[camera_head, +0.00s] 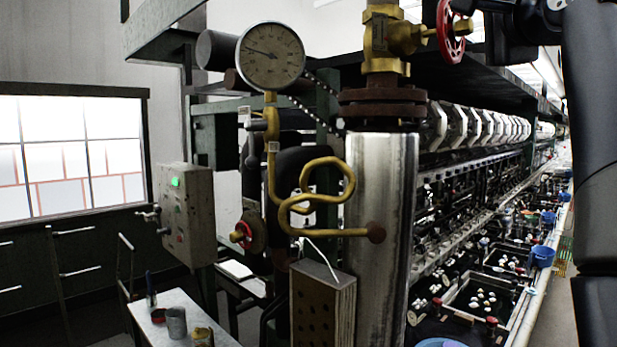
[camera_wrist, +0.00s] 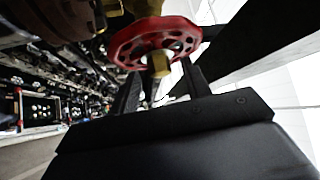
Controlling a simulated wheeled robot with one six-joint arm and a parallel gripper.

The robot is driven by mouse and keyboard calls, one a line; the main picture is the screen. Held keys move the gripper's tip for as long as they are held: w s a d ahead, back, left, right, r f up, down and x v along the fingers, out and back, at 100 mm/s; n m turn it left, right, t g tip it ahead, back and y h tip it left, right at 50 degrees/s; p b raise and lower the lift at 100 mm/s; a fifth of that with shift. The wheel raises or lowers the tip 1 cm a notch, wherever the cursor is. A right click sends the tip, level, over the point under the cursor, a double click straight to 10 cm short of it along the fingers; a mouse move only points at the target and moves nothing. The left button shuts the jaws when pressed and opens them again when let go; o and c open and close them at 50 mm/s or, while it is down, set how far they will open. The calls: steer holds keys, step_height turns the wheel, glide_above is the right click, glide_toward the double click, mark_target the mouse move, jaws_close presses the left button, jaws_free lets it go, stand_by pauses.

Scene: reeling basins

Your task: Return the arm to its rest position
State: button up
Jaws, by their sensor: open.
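My gripper (camera_wrist: 160,72) shows in the wrist view with its two dark fingers apart. A red handwheel (camera_wrist: 150,40) lies just beyond the fingertips, with its brass hub (camera_wrist: 161,66) showing between them. I cannot tell whether the fingers touch the wheel. In the head view the red handwheel (camera_head: 454,30) sits on a brass valve (camera_head: 391,38) at the top of a steel column. My dark arm runs down the right edge, and its end reaches in at the top right near the wheel. The fingertips are not clear there.
A pressure gauge (camera_head: 271,55) and bent brass pipe (camera_head: 318,196) stand left of the steel column (camera_head: 382,220). A control box (camera_head: 187,214) and small table (camera_head: 180,305) are at left.

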steer(key=shift+s, duration=0.1)
steer(key=s+f+b, duration=0.2)
steer(key=s+b, duration=0.2)
steer(key=s, duration=0.7)
steer(key=w+p, duration=0.1)
steer(key=w, duration=0.2)
steer(key=w+r+p, duration=0.1)
steer(key=w+p, duration=0.1)
steer(key=w, duration=0.2)
steer(key=w+r+p, duration=0.1)
steer(key=w, duration=0.3)
steer(key=shift+w+r, duration=0.15)
steer(key=shift+w, duration=0.05)
steer(key=shift+f, duration=0.2)
steer(key=shift+s+n+t, duration=0.3)
steer(key=shift+n+t, duration=0.1)
steer(key=shift+n, duration=0.1)
steer(key=shift+w+f+n+t+y, duration=0.2)
steer(key=shift+n+t+y, duration=0.1)
steer(key=shift+n+y, duration=0.1)
steer(key=shift+d+n+t+y, duration=0.1)
steer(key=shift+n+t+y, duration=0.35)
steer(key=shift+n, duration=0.25)
steer(key=shift+w+d+f+n+t+y, duration=0.1)
steer(key=shift+n+t+y, duration=0.2)
steer(key=shift+n+y, duration=0.25)
steer(key=shift+f+n+t+y, duration=0.1)
steer(key=shift+n+t+y, duration=0.2)
steer(key=shift+n, duration=0.45)
